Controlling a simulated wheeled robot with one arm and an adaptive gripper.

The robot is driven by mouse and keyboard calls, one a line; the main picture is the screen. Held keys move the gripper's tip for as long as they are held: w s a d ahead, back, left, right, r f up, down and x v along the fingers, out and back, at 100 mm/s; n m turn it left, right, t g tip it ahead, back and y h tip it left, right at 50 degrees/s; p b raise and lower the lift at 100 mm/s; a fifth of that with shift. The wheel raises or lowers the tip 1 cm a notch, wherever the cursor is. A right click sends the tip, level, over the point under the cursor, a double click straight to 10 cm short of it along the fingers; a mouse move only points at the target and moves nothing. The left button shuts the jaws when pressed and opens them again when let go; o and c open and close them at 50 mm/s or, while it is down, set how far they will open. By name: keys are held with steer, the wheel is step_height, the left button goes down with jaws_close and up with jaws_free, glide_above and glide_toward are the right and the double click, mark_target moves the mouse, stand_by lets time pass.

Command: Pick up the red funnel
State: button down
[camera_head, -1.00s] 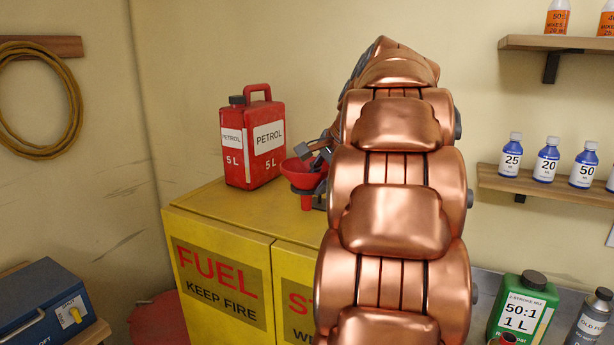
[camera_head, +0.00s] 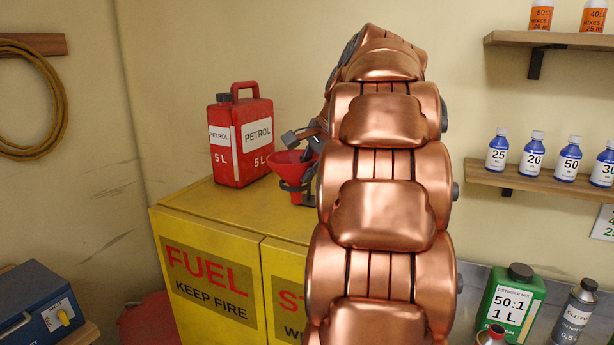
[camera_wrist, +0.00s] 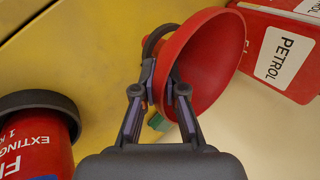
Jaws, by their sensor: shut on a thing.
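The red funnel (camera_head: 284,164) is above the yellow cabinet top, right of the petrol can, with its wide mouth up. It also shows in the wrist view (camera_wrist: 214,65), where its bowl opens to the right. My gripper (camera_wrist: 163,92) is shut on the funnel's wall, one finger on each side. In the head view my gripper (camera_head: 304,152) is partly hidden by my copper arm. A dark ring (camera_wrist: 150,42) sits around the funnel's narrow part. I cannot tell whether the stem touches the cabinet top.
A red petrol can (camera_head: 241,138) stands close left of the funnel on the yellow cabinet (camera_head: 205,272). Shelves with blue bottles (camera_head: 534,150) and a green oil can (camera_head: 508,305) are at the right.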

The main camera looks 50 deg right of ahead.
step_height(320, 180, up, 5)
steer(key=shift+d+r+b, duration=0.1)
steer(key=shift+b, duration=0.3)
steer(key=shift+r, duration=1.75)
